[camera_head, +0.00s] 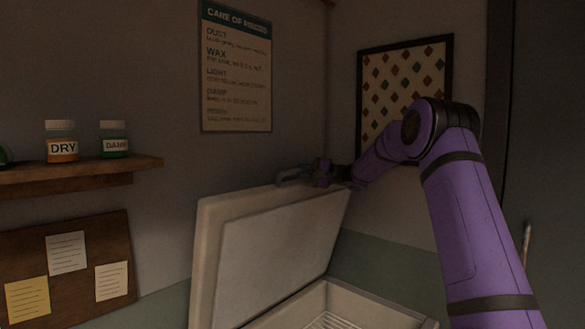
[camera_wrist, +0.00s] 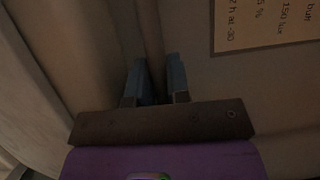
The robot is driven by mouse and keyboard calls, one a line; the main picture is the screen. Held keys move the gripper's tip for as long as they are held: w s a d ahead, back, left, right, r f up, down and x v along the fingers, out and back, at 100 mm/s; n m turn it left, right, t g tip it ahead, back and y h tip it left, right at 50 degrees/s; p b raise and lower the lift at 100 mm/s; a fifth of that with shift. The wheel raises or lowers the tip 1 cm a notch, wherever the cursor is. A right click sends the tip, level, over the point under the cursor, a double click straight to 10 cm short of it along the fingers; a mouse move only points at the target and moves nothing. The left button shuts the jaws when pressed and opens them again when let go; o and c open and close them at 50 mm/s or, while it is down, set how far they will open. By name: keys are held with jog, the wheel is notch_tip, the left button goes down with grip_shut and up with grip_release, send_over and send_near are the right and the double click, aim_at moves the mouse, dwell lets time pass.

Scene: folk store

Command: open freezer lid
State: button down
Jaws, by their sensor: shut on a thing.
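The freezer lid (camera_head: 262,240) is a pale panel, raised steeply with its inner face showing. Below it the chest freezer (camera_head: 345,308) is open, and part of its inside shows at the bottom of the head view. A grey handle (camera_head: 293,175) sits at the lid's top edge. My gripper (camera_head: 316,174) is at this handle, at the end of my purple arm. In the wrist view the two fingers of my gripper (camera_wrist: 158,82) stand on either side of the handle bar (camera_wrist: 150,35) and are shut on it. The exact contact is dark.
A wall shelf (camera_head: 80,176) at left holds a jar marked DRY (camera_head: 61,142) and a green-labelled jar (camera_head: 114,140). A notice board (camera_head: 100,235) hangs below it. A poster (camera_head: 236,66) and a framed diamond pattern (camera_head: 385,75) hang on the walls behind the lid and arm.

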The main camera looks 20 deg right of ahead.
jog(key=shift+s+d+f+t+y, duration=0.15)
jog(key=shift+s+d+f, duration=0.1)
jog(key=shift+s, duration=0.35)
jog(key=shift+s+d+f+t+y, duration=0.15)
jog(key=shift+s+d, duration=0.1)
jog(key=shift+s, duration=0.3)
jog(key=c, duration=1.1)
grip_release()
jog(key=v, duration=1)
jog(key=shift+s+d, duration=0.25)
jog(key=shift+d, duration=0.05)
